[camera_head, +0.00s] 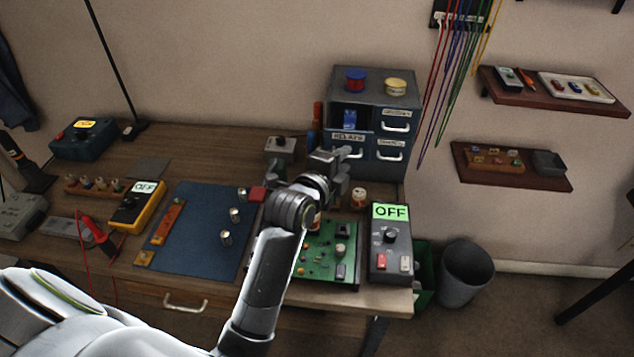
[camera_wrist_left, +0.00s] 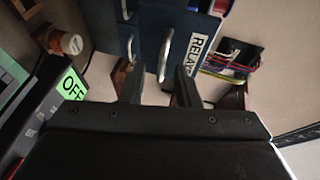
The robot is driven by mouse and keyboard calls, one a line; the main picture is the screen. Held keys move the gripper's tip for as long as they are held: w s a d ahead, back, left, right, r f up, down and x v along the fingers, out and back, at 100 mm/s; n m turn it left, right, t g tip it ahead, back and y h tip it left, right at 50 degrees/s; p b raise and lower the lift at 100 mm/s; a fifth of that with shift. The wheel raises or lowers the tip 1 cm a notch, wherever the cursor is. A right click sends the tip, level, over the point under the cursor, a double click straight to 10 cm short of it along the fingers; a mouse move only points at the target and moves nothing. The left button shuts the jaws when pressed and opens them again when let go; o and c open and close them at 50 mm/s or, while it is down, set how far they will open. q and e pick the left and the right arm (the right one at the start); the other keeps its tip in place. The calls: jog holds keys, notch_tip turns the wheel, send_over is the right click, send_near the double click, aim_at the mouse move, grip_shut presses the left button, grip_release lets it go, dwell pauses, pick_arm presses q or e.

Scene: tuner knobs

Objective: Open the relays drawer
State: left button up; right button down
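The grey-blue drawer cabinet (camera_head: 371,88) stands at the back right of the bench. Its relays drawer (camera_head: 345,138) is at the lower left of the cabinet front, partly hidden by my gripper; it looks closed. In the left wrist view the RELAYS label (camera_wrist_left: 198,50) and a pale bar handle (camera_wrist_left: 166,55) show clearly. My left gripper (camera_head: 336,163) is in front of this drawer. Its fingers (camera_wrist_left: 158,88) are apart, with the handle's near end appearing between them; I cannot tell whether they touch it. My right gripper is not in view.
An open bay with a blue item (camera_head: 349,119) is above the relays drawer. Spools (camera_head: 355,80) stand on the cabinet. A small white-topped jar (camera_head: 359,198) is near the gripper.

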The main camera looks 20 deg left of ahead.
pick_arm(q)
jog(key=p+v, duration=0.2)
jog(key=v, duration=1.4)
jog(key=shift+s+p, duration=0.15)
jog(key=shift+p, duration=0.15)
jog(key=shift+f, duration=0.1)
